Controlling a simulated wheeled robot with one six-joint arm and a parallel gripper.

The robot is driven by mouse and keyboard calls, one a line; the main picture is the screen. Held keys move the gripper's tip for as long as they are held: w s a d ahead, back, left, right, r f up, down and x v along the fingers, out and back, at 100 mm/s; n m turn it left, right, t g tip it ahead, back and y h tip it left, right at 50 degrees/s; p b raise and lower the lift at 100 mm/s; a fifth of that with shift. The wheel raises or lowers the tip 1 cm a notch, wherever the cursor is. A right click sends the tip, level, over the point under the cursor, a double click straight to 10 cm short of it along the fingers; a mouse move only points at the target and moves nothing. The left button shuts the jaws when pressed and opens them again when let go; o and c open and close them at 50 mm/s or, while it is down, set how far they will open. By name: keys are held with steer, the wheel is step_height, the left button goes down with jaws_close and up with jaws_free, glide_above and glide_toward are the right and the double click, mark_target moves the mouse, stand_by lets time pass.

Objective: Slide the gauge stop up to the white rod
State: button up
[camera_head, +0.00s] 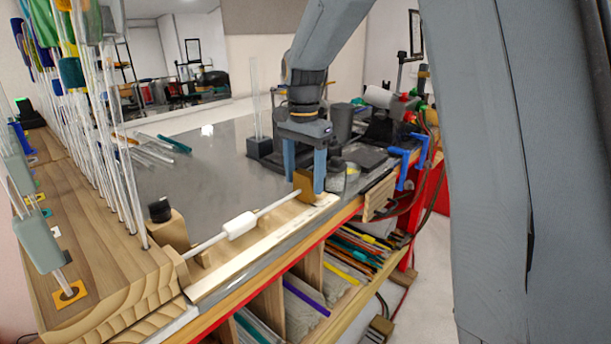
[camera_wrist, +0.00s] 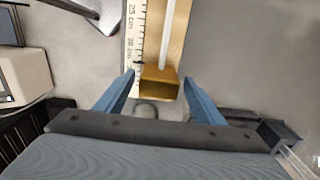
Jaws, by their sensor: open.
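The gauge stop, a brass-coloured block (camera_head: 303,186), sits at the right end of the wooden gauge (camera_head: 270,240). In the wrist view the stop (camera_wrist: 159,82) shows at the end of a channel beside a centimetre scale (camera_wrist: 133,45). A thin pale rod with a white sleeve (camera_head: 240,225) lies along the gauge; its near end (camera_wrist: 167,45) runs toward the stop. I cannot tell whether rod and stop touch. My gripper (camera_head: 306,183) is open, its blue fingers on either side of the stop, with gaps in the wrist view (camera_wrist: 158,79).
A wooden rack of upright glass rods (camera_head: 110,150) stands at the left. A wooden block with a black knob (camera_head: 165,225) is beside the gauge. A dark base with an upright rod (camera_head: 260,146) stands behind my gripper. The grey bench (camera_head: 215,175) behind the gauge is mostly clear.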

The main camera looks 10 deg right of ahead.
mark_target(304, 172)
steer(key=shift+r+b, duration=1)
steer(key=shift+r, duration=2.95)
